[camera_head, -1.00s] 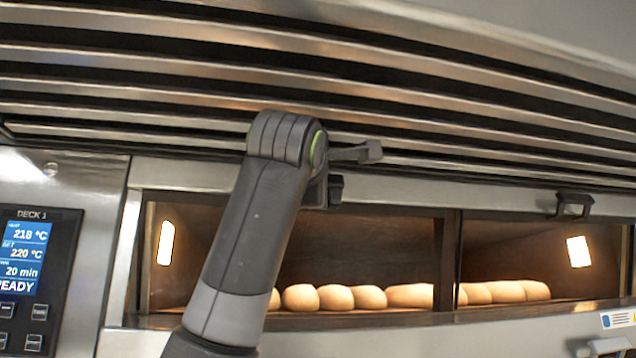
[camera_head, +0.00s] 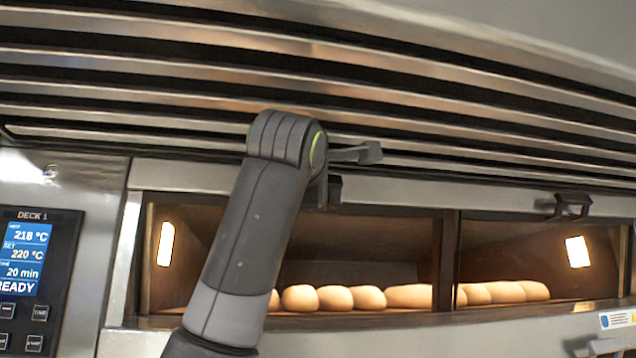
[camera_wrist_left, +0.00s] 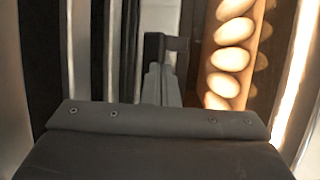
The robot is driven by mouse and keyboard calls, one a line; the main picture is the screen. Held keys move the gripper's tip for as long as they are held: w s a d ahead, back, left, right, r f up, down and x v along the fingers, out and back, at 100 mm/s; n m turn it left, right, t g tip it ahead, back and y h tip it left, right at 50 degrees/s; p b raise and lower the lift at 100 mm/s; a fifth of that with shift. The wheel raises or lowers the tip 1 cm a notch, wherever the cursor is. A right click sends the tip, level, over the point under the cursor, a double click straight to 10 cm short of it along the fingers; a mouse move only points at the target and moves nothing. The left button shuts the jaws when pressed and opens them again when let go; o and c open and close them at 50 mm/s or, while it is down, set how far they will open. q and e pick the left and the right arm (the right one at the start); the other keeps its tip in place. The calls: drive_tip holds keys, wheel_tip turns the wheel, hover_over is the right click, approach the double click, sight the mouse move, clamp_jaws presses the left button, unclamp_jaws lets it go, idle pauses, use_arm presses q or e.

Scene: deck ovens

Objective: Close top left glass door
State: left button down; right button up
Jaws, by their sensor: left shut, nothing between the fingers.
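The top left glass door (camera_head: 390,235) fills the left part of the oven mouth, and the loaves behind it show clearly. It looks upright in its frame, but I cannot tell whether it is fully shut. Its dark handle (camera_head: 335,190) sits at its top edge, partly hidden behind my left arm. My left gripper (camera_head: 372,152) is shut and empty, pointing right just above that handle. In the left wrist view the shut fingers (camera_wrist_left: 161,80) lie close beside the dark handle (camera_wrist_left: 176,44). I cannot tell whether they touch. My right gripper is not in view.
The right glass door (camera_head: 510,245) has its own handle (camera_head: 572,206). Several loaves (camera_head: 335,298) lie inside the lit oven. A control panel (camera_head: 35,270) is at the left. Metal louvres (camera_head: 480,125) run above the doors. A lower handle (camera_head: 607,346) shows at bottom right.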

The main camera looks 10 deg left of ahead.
use_arm(q)
drive_tip(key=shift+w+a+f, duration=0.3)
drive_tip(key=shift+w+a, duration=0.05)
drive_tip(key=shift+w, duration=0.15)
drive_tip(key=c, duration=1.2)
unclamp_jaws()
drive_tip(key=shift+w+a+f, duration=0.1)
drive_tip(key=shift+w+f, duration=0.1)
drive_tip(key=shift+w, duration=0.25)
drive_tip(key=shift+o, duration=0.2)
drive_tip(key=s+a+r+b, duration=0.1)
drive_tip(key=s+r, duration=0.2)
drive_tip(key=s, duration=0.5)
drive_tip(key=s+r+b, duration=0.2)
drive_tip(key=s+r, duration=0.1)
drive_tip(key=s, duration=0.5)
drive_tip(key=shift+s+a, duration=0.2)
drive_tip(key=shift+a, duration=0.2)
